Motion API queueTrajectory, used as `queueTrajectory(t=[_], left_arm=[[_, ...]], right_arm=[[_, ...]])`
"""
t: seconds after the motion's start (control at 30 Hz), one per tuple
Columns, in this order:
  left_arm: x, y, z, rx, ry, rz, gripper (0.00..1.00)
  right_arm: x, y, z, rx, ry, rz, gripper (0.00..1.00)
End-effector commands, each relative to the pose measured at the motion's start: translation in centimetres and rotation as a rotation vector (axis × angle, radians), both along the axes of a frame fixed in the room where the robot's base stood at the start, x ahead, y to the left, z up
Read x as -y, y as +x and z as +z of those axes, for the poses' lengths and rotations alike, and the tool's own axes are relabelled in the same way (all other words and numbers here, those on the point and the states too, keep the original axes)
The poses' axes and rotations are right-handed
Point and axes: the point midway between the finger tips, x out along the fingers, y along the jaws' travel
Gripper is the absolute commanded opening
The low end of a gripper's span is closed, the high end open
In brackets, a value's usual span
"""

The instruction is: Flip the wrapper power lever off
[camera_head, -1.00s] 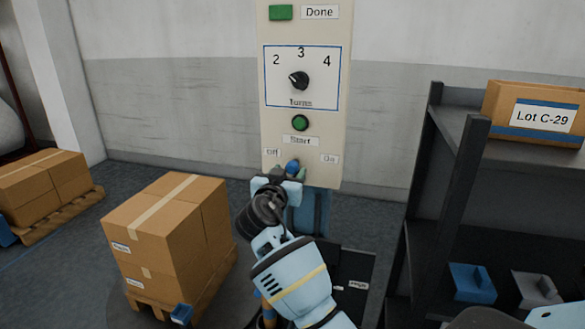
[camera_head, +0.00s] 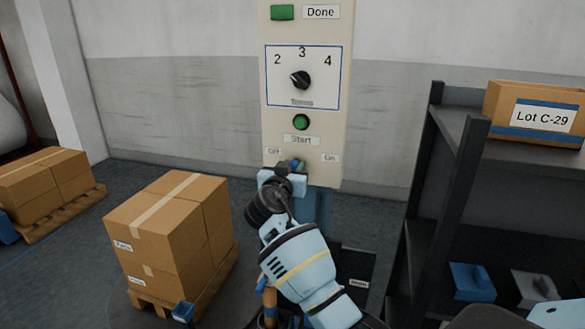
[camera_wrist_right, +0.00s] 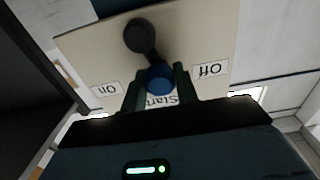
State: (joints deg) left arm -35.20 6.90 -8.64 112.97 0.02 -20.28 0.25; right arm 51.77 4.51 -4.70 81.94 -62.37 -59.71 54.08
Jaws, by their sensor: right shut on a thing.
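The wrapper's control panel (camera_head: 275,110) stands upright in the middle of the head view. Its power lever has a blue knob (camera_head: 294,164) at the panel's lower edge, between the Off label (camera_head: 273,151) and the On label (camera_head: 331,158), a little nearer Off. My right gripper (camera_head: 290,167) is at the knob and covers most of the lever. In the right wrist view, upside down, the blue knob (camera_wrist_right: 158,78) lies between the two fingers, which are shut on it. The lever's dark pivot (camera_wrist_right: 140,36) shows beyond. My left gripper is not in view.
Above the lever are a green Start button (camera_head: 302,122), a turns dial (camera_head: 300,80) and a green Done lamp (camera_head: 282,12). Stacked cartons (camera_head: 165,235) on a pallet stand at left. A dark shelf (camera_head: 455,150) with a Lot C-29 box (camera_head: 535,113) stands at right.

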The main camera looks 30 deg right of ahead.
Motion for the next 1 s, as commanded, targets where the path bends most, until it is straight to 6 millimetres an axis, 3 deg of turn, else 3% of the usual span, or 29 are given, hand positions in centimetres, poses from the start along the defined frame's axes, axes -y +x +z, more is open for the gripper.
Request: queueTrajectory(t=[0.53, 0.9, 0.93, 1.0], left_arm=[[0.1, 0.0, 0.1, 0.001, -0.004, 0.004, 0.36], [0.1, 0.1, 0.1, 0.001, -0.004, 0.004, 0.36], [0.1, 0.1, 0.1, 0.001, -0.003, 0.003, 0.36], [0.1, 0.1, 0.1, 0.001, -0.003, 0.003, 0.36]], right_arm=[[-1.0, 1.2, -0.8, -0.299, -0.255, -0.001, 0.07], [-1.1, 1.3, -0.9, -0.322, -0.275, -0.001, 0.07], [-1.1, 1.3, -0.9, -0.322, -0.274, -0.001, 0.32], [-1.1, 1.3, -0.9, -0.322, -0.273, -0.001, 0.42]])
